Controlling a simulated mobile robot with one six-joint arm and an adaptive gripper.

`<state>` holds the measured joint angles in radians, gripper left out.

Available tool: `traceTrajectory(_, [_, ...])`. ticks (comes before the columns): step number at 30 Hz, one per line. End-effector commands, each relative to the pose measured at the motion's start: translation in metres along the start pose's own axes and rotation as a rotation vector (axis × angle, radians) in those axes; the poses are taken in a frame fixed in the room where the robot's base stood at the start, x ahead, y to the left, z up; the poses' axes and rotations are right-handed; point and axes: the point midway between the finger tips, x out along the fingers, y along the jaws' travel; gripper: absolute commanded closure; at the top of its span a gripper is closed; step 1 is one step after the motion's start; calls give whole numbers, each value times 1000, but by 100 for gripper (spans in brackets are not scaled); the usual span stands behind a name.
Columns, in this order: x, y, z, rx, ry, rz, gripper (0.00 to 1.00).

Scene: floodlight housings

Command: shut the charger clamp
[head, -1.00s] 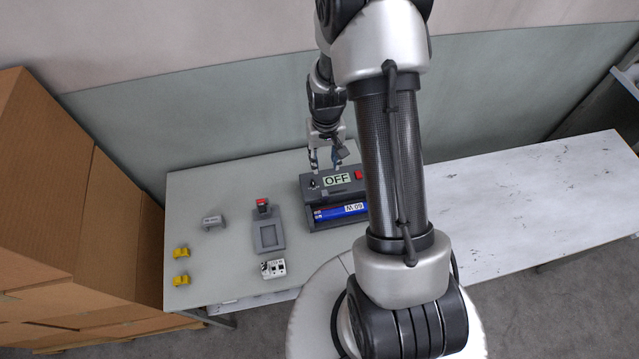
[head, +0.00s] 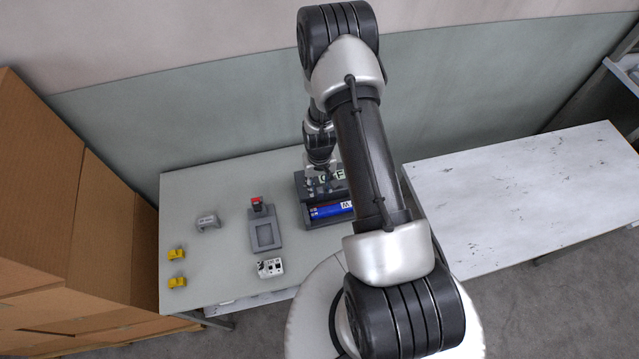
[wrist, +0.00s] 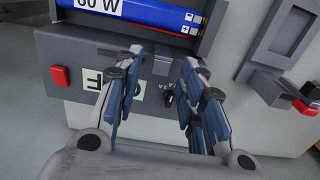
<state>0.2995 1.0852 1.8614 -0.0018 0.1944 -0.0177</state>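The charger is a dark grey box (head: 300,192) on the left table, with a blue battery (head: 328,211) lying in its front bay. In the wrist view the charger (wrist: 60,48) shows a red button (wrist: 60,76), part of a green-white OFF display (wrist: 92,84) and the blue battery (wrist: 150,12). A small black knob or lever (wrist: 168,98) shows between my fingers, close to the right one. I cannot tell for sure whether it is the clamp, or its position. My gripper (wrist: 160,62) is open and empty over the charger's top; it also shows in the head view (head: 322,182).
Left of the charger lies a grey frame (head: 252,238) with a red-topped part (head: 256,203). A white block (head: 271,267), a grey piece (head: 207,221) and two yellow pieces (head: 177,254) lie nearby. Cardboard boxes (head: 95,220) stand at left. The right table (head: 530,190) is clear.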

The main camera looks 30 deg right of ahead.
Motion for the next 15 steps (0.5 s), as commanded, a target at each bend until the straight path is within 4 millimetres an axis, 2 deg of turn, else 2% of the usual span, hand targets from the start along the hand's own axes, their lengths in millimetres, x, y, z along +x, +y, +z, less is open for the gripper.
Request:
traceTrajectory(5, [0,0,0,0,0,0,64])
traceTrajectory(15, [0,0,0,0,-1,0,87])
